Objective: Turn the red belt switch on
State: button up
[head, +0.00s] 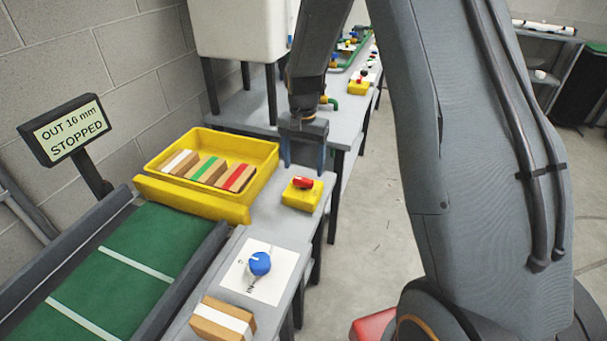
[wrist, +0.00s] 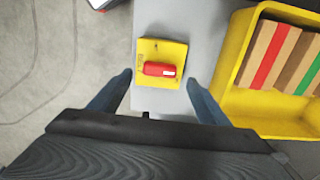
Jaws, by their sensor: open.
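The red belt switch (head: 303,183) is a red knob with a white mark at one end, on a yellow box (head: 297,200) at the edge of the grey table. In the wrist view the red knob (wrist: 160,69) lies crosswise on its yellow plate (wrist: 150,48), its white end to the right. My gripper (head: 304,168) is open and empty, pointing down just behind the switch box in the head view. In the wrist view its blue fingers (wrist: 158,80) stand apart on either side of the knob, with no contact visible.
A yellow tray (head: 245,150) with several striped blocks stands left of the switch. A green belt (head: 125,265) with a sign (head: 69,130) reading "OUT 16 mm STOPPED" is at left. A blue knob (head: 260,263) and a loose block (head: 222,320) are nearer.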

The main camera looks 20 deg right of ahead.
aim_at(304, 180)
jog(key=shift+r, duration=1.45)
jog(key=shift+s+r, duration=0.1)
jog(key=shift+s, duration=0.15)
jog(key=s+r+n, duration=0.2)
jog(key=s+n, duration=0.1)
jog(key=s, duration=0.9)
jog(key=s+r+n, duration=0.2)
jog(key=s+n, duration=0.2)
jog(key=s, duration=0.8)
jog(key=shift+s+t, duration=0.3)
jog(key=shift+s, duration=0.05)
